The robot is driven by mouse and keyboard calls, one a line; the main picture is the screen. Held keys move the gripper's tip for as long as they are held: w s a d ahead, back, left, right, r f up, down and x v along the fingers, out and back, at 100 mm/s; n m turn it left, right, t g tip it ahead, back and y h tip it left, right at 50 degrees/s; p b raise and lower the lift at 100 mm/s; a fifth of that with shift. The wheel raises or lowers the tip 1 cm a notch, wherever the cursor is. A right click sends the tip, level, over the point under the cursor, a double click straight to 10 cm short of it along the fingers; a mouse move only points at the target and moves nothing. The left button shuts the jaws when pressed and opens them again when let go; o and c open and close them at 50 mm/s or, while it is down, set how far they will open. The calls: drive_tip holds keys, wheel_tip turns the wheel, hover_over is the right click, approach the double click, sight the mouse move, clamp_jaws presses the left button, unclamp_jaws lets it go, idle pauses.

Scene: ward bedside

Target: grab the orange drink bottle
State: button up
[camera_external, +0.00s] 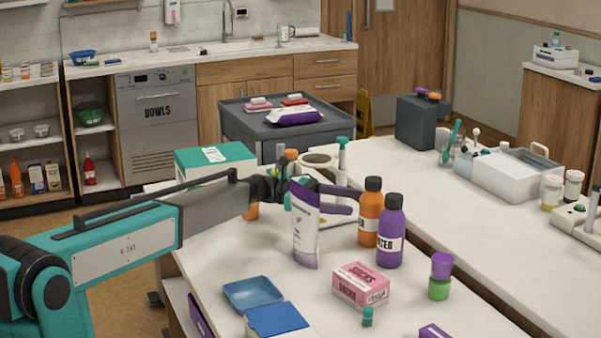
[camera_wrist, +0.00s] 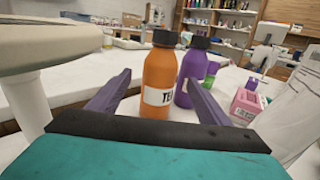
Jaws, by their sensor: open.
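The orange drink bottle (camera_external: 370,212) stands upright on the white table, with a black cap and a white label. In the wrist view the orange bottle (camera_wrist: 159,80) stands ahead, between the lines of my two purple fingers. A purple bottle (camera_external: 390,235) with a black cap stands close beside it; it also shows in the wrist view (camera_wrist: 190,72), just right of and behind the orange one. My gripper (camera_external: 352,200) is open and empty, left of the orange bottle in the external view. In the wrist view my gripper (camera_wrist: 160,85) has its fingers spread wide.
A white pouch (camera_external: 305,230) stands in front of my gripper in the external view. A pink box (camera_external: 361,286), stacked purple and green cups (camera_external: 440,265) and a blue tray (camera_external: 252,294) are nearer the front. A pale round-topped object (camera_wrist: 50,45) fills the wrist view's left.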

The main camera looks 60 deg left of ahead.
sight(372, 204)
drive_tip(key=shift+x, duration=1)
drive_tip(key=shift+p+x, duration=1.25)
drive_tip(key=shift+x, duration=1.3)
drive_tip(key=shift+c, duration=0.2)
drive_tip(key=c, duration=1.3)
drive_tip(key=shift+r, duration=0.15)
